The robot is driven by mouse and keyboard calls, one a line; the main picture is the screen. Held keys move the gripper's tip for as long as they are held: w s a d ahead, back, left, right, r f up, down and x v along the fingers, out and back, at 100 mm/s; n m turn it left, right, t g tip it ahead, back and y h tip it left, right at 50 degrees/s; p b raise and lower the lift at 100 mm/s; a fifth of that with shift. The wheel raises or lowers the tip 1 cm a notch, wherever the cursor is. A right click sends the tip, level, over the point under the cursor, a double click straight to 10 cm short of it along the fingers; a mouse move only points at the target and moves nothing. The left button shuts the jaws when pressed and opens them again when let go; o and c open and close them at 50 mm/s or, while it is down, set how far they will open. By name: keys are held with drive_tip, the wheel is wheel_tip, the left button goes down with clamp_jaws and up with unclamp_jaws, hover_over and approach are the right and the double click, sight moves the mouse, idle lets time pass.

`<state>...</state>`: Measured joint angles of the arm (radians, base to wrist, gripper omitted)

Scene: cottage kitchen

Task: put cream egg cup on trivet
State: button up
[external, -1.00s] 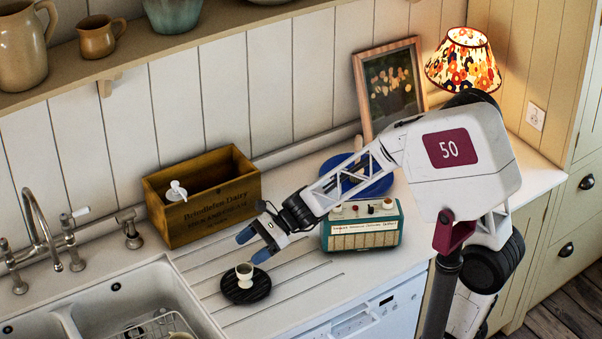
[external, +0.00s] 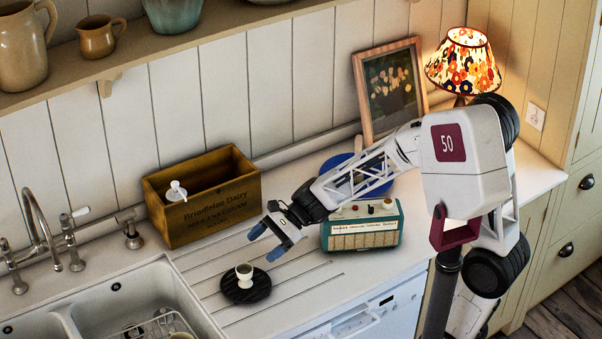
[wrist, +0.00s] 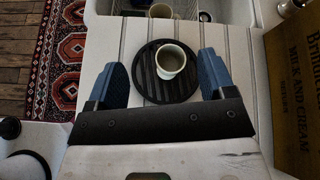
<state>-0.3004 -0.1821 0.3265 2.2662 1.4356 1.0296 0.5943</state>
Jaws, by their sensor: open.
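The cream egg cup (external: 244,272) stands upright on the round black trivet (external: 246,292) on the ribbed drainer beside the sink. My gripper (external: 265,241) is open and empty, with blue fingertips. It is up and to the right of the egg cup in the external view, clear of it. In the wrist view the fingers (wrist: 164,80) are spread to either side of the trivet.
A wooden dairy crate (external: 205,197) stands at the back of the drainer. A teal radio (external: 362,228) sits to the right, with a blue plate (external: 345,165) behind. The sink (external: 130,295) with taps lies to the left. The drainer around the trivet is clear.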

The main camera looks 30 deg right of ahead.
drive_tip(key=s+d+r+n+t+h, duration=0.1)
drive_tip(key=s+d+n+h, duration=0.3)
drive_tip(key=d, duration=0.6)
drive_tip(key=s+d+r+n+h, duration=0.3)
drive_tip(key=s+d+n, duration=0.3)
drive_tip(key=d, duration=0.4)
drive_tip(key=s+d+r+n+t+h, duration=0.1)
drive_tip(key=s+d+r+n+h, duration=0.2)
drive_tip(key=d, duration=0.7)
drive_tip(key=s+n+h, duration=0.2)
drive_tip(key=s, duration=0.2)
drive_tip(key=shift+d+t+h, duration=0.3)
drive_tip(key=shift+h, duration=0.1)
